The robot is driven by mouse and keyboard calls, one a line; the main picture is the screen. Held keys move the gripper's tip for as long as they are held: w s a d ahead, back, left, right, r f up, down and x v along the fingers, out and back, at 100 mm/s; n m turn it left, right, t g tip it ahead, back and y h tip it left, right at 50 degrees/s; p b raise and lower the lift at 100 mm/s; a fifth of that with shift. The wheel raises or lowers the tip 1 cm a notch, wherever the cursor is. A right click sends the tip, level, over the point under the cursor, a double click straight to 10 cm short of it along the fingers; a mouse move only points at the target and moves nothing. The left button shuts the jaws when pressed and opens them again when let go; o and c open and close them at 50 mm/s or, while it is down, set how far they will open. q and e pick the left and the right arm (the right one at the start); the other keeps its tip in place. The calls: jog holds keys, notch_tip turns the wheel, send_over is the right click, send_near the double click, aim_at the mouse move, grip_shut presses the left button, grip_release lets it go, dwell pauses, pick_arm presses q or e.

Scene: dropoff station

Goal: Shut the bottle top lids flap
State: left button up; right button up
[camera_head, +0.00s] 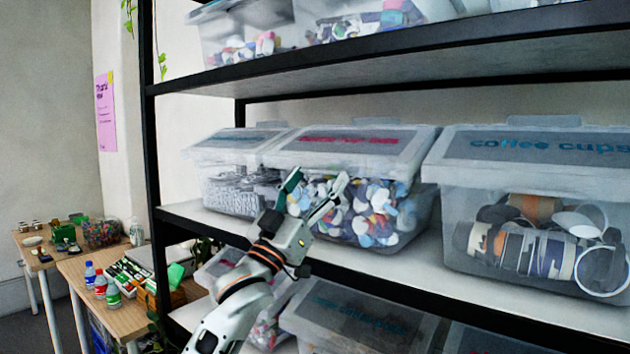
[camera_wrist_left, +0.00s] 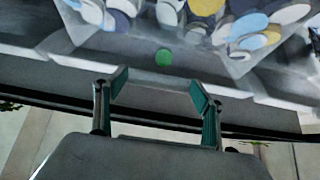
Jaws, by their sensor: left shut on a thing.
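The bottle-top bin is a clear box of many-coloured caps with a red-lettered lid (camera_head: 345,141), in the middle of the shelf in the head view. The lid's front flap (camera_head: 340,163) looks down, like the neighbouring bin's. My left gripper (camera_head: 316,183) is in front of the bin, its fingers apart and nothing visible between them. In the left wrist view the same gripper (camera_wrist_left: 158,88) shows a clear gap below the caps (camera_wrist_left: 202,12). I cannot tell whether a finger touches the bin. My right gripper is not in view.
A coffee-cups bin (camera_head: 535,200) stands right and another clear bin (camera_head: 228,185) left. A black-edged shelf (camera_head: 430,50) runs above, with more bins above and below. Tables with bottles (camera_head: 100,283) are at left.

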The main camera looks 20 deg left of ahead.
pick_arm(q)
jog(key=o, duration=1.4)
jog(key=shift+w+d+f, duration=0.1)
jog(key=shift+w+f, duration=0.15)
jog(key=shift+f, duration=0.2)
jog(key=shift+o, duration=0.9)
jog(key=shift+w+d, duration=0.1)
jog(key=shift+w, duration=0.05)
jog(key=v, duration=1.2)
jog(key=shift+s+r, duration=0.15)
jog(key=shift+s, duration=0.05)
